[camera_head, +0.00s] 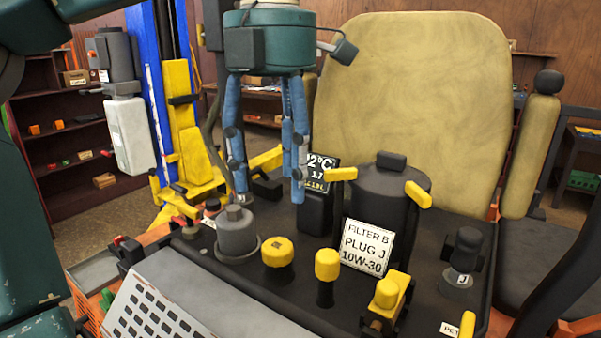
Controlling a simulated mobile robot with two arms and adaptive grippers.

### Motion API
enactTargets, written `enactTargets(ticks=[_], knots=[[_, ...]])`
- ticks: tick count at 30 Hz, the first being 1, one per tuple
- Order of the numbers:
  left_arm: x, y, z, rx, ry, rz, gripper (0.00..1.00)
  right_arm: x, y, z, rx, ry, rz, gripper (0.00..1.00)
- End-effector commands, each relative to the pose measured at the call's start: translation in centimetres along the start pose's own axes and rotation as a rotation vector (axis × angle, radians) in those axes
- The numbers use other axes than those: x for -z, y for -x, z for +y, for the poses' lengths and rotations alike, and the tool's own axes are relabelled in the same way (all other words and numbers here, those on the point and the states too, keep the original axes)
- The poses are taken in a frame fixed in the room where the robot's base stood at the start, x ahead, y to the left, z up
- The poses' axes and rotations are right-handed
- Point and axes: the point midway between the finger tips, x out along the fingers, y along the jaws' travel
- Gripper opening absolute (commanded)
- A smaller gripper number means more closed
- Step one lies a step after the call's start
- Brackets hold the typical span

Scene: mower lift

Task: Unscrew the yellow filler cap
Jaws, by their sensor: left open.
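A wide, knobbed yellow cap (278,252), which looks like the filler cap, sits on a short dark neck on the black engine deck (300,318). A narrower yellow cap (327,264) on a dark stem stands just right of it. My left gripper (268,188) points down with its blue fingers spread apart and nothing between them. It hangs above and behind the wide cap, clear of it, above the grey knob. My right gripper is not in the picture.
A grey round knob (237,232) stands left of the cap. A black canister with yellow handles (379,210) and a labelled card (366,247) stand to the right. A yellow clamp (387,292) is at front right. A tan seat (418,105) rises behind.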

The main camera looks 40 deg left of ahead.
Motion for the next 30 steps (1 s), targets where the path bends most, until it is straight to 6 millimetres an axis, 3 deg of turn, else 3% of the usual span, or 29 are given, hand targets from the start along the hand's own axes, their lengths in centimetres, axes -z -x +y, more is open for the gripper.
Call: enactTargets(ticks=[3,6,18,30], knots=[[0.1,-1.1,0.0,0.001,0.000,0.004,0.57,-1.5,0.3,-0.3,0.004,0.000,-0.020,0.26],[0.1,-2.7,0.0,0.002,-0.003,0.004,0.57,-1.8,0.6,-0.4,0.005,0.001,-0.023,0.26],[0.1,-9.2,0.0,0.001,0.000,0.003,0.57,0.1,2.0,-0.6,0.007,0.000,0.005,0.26],[0.0,-10.6,0.0,0.000,0.000,0.001,0.57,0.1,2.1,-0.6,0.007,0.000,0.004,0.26]])
